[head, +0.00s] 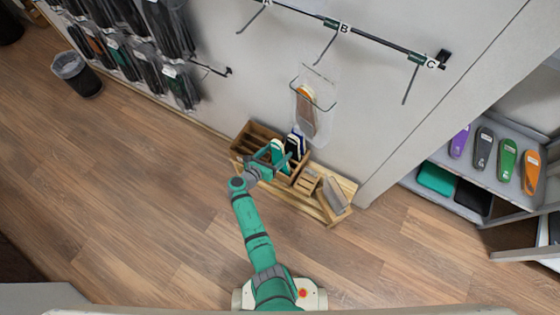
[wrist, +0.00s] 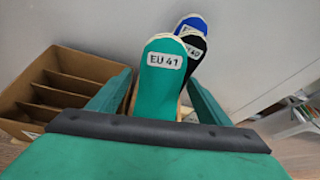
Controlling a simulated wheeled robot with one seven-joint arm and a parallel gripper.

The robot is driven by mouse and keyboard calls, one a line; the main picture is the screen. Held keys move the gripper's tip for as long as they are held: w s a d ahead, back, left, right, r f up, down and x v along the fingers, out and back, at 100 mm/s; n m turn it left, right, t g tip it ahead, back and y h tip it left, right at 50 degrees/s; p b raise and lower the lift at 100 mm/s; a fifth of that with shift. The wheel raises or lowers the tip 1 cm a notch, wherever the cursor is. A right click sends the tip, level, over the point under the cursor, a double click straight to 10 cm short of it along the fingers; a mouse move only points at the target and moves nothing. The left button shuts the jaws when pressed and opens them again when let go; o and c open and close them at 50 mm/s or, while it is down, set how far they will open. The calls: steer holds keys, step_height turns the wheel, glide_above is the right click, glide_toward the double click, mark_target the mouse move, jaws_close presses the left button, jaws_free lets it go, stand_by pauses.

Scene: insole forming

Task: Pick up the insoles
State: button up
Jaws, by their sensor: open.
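A green insole labelled EU 41 (wrist: 163,85) stands between the two open fingers of my gripper (wrist: 155,95) in the wrist view. A black insole (wrist: 196,48) and a blue insole (wrist: 189,24) stand behind it, their labels partly hidden. In the head view the green insole (head: 279,153), the black insole (head: 292,147) and the blue insole (head: 300,138) stand upright in a wooden box. My gripper (head: 275,162) is at the green insole, open. I cannot tell whether a finger touches it.
The wooden box (wrist: 62,82) has empty slots on the left. A wooden bench (head: 318,214) carries a grey block (head: 333,194). Hooks A, B and C (head: 416,58) are above. Shelves with coloured insoles (head: 480,185) stand right.

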steer(key=shift+c, duration=0.5)
steer(key=shift+w, duration=0.1)
steer(key=c, duration=1.3)
steer(key=shift+r, duration=0.15)
steer(key=shift+c, duration=0.2)
